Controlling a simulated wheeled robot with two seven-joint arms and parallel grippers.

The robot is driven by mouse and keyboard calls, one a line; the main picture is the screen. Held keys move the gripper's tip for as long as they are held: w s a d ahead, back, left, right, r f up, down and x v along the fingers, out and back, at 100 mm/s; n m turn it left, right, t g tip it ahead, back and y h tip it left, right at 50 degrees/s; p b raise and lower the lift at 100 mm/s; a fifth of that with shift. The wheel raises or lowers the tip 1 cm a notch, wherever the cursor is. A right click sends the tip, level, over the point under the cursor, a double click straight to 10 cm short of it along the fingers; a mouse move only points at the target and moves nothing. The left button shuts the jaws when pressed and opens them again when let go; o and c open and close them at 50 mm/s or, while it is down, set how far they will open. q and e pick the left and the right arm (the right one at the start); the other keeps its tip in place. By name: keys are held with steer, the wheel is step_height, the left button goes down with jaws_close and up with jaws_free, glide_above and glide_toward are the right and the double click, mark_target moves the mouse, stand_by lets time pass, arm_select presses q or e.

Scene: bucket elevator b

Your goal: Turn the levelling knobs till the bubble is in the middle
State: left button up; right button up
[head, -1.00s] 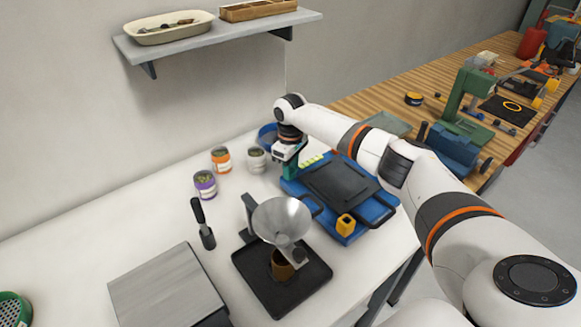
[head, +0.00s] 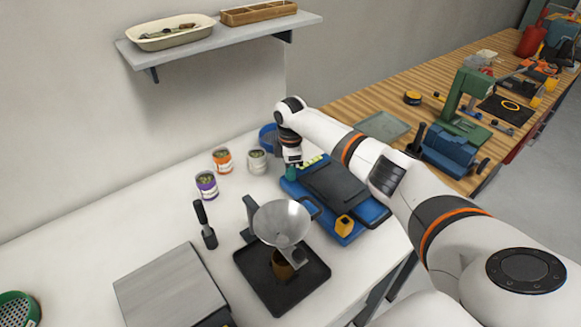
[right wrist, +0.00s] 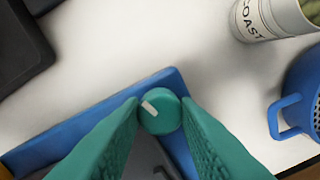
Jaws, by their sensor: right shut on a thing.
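The blue levelling device (head: 343,239) with a dark top plate (head: 340,186) stands at the right end of the white table. My right gripper (head: 291,173) is at its back-left corner, pointing down. In the right wrist view its green fingers (right wrist: 161,104) are shut on a round teal knob (right wrist: 159,117) with a white pointer mark. The mark points to the upper left. The blue edge (right wrist: 95,120) of the device lies beneath the knob. I cannot make out a bubble in either view. My left gripper is not in view.
A metal funnel (head: 281,222) stands over a black tray (head: 300,291) left of the device. Tins (head: 257,161) and a blue mug (right wrist: 307,95) are near the gripper. A grey plate (head: 170,288) lies front left. The left part of the table is mostly clear.

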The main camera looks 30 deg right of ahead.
steer(key=shift+n, duration=1)
steer(key=o, duration=1)
steer(key=shift+c, duration=0.2)
steer(key=shift+r, duration=0.1)
step_height(320, 180, up, 12)
steer(key=b, duration=0.2)
steer(key=shift+b, duration=0.4)
